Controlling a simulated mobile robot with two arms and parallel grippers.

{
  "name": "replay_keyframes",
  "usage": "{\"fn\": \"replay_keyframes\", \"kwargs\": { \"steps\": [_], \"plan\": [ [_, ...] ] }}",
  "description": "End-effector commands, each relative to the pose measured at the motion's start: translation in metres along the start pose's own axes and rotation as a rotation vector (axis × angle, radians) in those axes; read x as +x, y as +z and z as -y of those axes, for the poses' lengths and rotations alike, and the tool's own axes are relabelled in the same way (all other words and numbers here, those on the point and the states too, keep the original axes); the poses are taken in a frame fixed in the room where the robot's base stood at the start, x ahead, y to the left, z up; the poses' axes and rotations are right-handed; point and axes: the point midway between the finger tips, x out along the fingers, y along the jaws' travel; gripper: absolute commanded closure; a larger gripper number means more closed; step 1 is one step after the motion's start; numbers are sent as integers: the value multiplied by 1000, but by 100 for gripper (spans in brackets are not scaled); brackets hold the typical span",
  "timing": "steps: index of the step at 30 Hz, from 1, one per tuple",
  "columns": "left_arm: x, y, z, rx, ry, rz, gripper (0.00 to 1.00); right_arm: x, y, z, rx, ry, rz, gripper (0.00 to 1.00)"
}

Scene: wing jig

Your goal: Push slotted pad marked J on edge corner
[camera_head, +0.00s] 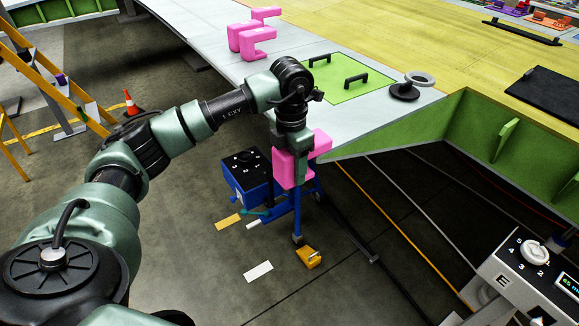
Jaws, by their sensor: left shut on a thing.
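My left gripper (290,148) is shut on a pink slotted pad (287,171) and points down, with the arm reaching in from the left. The pad is at the near corner of the grey wing panel (352,133), where its edge meets the green rib side. Part of the pad shows right of the gripper, over the panel's edge. Whether the slot is around the edge or only beside it I cannot tell. No letter J is legible on the pad. My right gripper is not in view.
More pink pads (250,40) stand on the panel's far left edge. A blue wheeled stand (250,187) is below. A yellow ladder (45,85) and orange cone (131,103) stand left.

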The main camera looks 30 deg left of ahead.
Motion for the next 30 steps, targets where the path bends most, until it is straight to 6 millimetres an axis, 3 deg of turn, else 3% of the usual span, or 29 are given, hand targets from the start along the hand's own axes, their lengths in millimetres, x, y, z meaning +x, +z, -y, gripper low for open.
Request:
{"fn": "replay_keyframes", "kwargs": {
  "steps": [30],
  "plan": [
    [2, 31, 0, 1, 0, 1, 93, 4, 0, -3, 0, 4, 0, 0]
  ]
}}
